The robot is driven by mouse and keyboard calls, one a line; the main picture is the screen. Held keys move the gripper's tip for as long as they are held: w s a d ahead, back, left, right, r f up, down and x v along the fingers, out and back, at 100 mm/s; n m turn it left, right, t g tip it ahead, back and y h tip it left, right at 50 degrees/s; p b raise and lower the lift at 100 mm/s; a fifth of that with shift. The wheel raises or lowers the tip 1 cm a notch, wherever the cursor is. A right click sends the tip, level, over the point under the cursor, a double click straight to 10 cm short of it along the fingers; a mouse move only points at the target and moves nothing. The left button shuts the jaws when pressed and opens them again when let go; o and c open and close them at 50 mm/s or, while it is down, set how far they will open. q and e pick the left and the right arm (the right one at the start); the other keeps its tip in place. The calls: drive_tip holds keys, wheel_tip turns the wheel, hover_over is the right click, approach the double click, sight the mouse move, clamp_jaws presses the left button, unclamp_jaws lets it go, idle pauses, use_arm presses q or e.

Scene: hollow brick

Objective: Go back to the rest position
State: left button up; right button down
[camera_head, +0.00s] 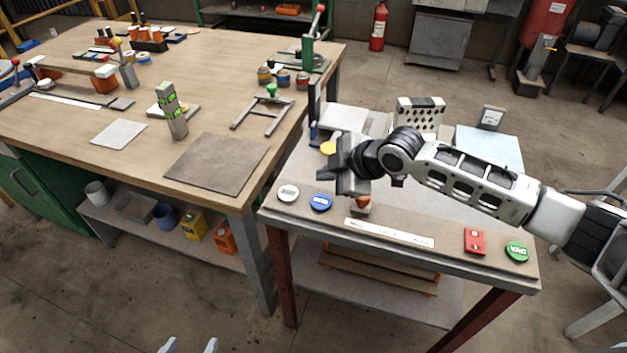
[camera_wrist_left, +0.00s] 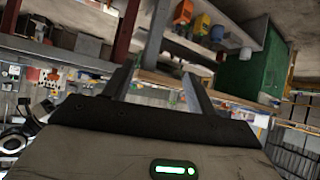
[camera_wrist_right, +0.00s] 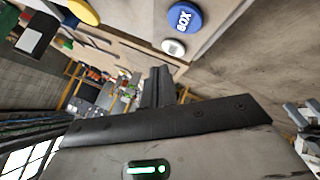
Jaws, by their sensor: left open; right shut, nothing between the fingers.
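My right gripper (camera_head: 345,165) reaches in from the right over the front left part of the small table (camera_head: 455,252), above its row of buttons. In the right wrist view its two fingers (camera_wrist_right: 160,85) are together with nothing between them. My left gripper (camera_head: 188,345) is low at the bottom edge of the head view, in front of the tables and over the floor. In the left wrist view its fingers (camera_wrist_left: 158,85) are apart and empty. A pale block with dark holes (camera_head: 420,112) stands at the back of the small table, behind my right arm and apart from it.
A blue button (camera_head: 320,203), a white button (camera_head: 288,193), a red box (camera_head: 474,241) and a green button (camera_head: 518,251) line the small table's front. The large workbench (camera_head: 225,120) holds a grey-green block (camera_head: 171,112). Floor in front is clear.

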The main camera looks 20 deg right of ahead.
drive_tip(key=s+a+f+m+t+y, duration=0.1)
drive_tip(key=s+a+f+m+t, duration=0.1)
drive_tip(key=s+a+f+m, duration=0.5)
use_arm(q)
drive_tip(key=f, duration=0.2)
drive_tip(key=a+f, duration=0.1)
drive_tip(key=shift+s+f, duration=0.25)
drive_tip(key=shift+s, duration=0.05)
use_arm(e)
drive_tip(key=s+d+f+m+h, duration=0.2)
drive_tip(key=s+d+f+m, duration=0.1)
drive_tip(key=s, duration=0.5)
drive_tip(key=s+d+f+m+h, duration=0.2)
drive_tip(key=s+d+f+m, duration=0.1)
drive_tip(key=s, duration=0.6)
drive_tip(key=shift+s+f+m+t, duration=0.2)
drive_tip(key=shift+f+m+t, duration=0.2)
drive_tip(key=shift+f+m, duration=0.3)
